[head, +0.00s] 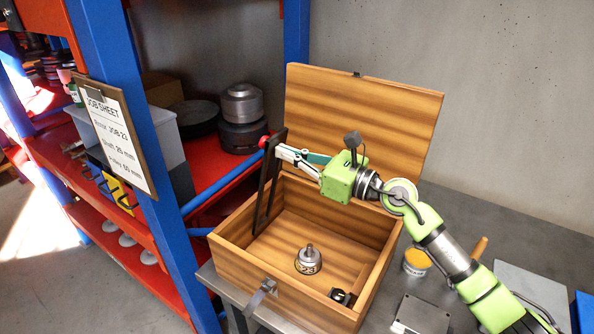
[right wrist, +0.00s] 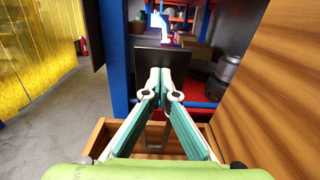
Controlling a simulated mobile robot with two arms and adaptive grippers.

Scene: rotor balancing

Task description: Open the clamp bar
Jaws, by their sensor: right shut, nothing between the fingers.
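The clamp bar (head: 268,180) is a dark frame standing steeply upright at the left side of the open wooden box (head: 228,250), with a red knob (head: 264,142) at its top. In the right wrist view a dark plate (right wrist: 150,62), apparently the clamp bar's upper part, is just beyond the fingertips. My right gripper (head: 279,151) is shut and empty beside the bar's upper end; whether it touches the bar is unclear. Its closed fingertips also show in the right wrist view (right wrist: 165,76). A metal rotor part (head: 308,260) stands on the box floor. My left gripper is out of view.
The box lid (head: 365,115) stands open behind my right arm. A blue post (head: 135,130) with a job sheet (head: 112,130) and red shelves stand at left. A small black item (head: 342,297) lies in the box. A yellow-topped jar (head: 416,262) is at right.

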